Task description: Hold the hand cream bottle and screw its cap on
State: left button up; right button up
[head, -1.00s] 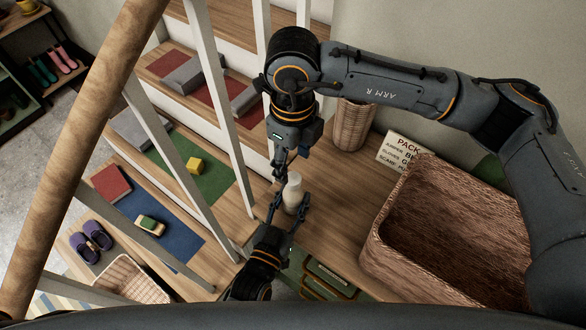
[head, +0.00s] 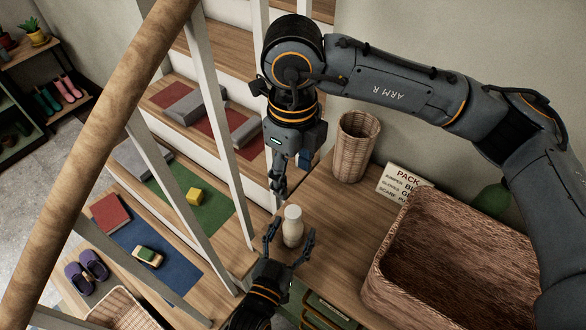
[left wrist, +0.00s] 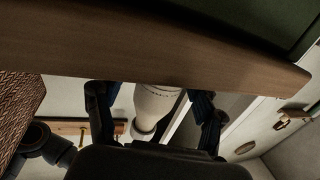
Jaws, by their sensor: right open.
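The hand cream bottle (head: 292,232) is cream-white and stands upright on the wooden bench, with a white cap (head: 292,212) on its top; how tightly it sits cannot be told. My left gripper (head: 289,240) is open, its fingers spread on either side of the bottle with gaps. The left wrist view shows the bottle (left wrist: 157,100) between the two dark fingers, touching neither. My right gripper (head: 278,200) is pointing down above and behind the bottle, apart from it; it is open and looks empty.
A large wicker basket (head: 455,262) stands right of the bottle on the bench. A smaller wicker basket (head: 354,148) and a packing sign (head: 403,181) are at the back. White balusters (head: 222,120) and a wooden handrail (head: 95,160) stand at left. Bench top between bottle and large basket is clear.

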pick_arm(q)
jog(key=v, duration=1.2)
dwell(0.5)
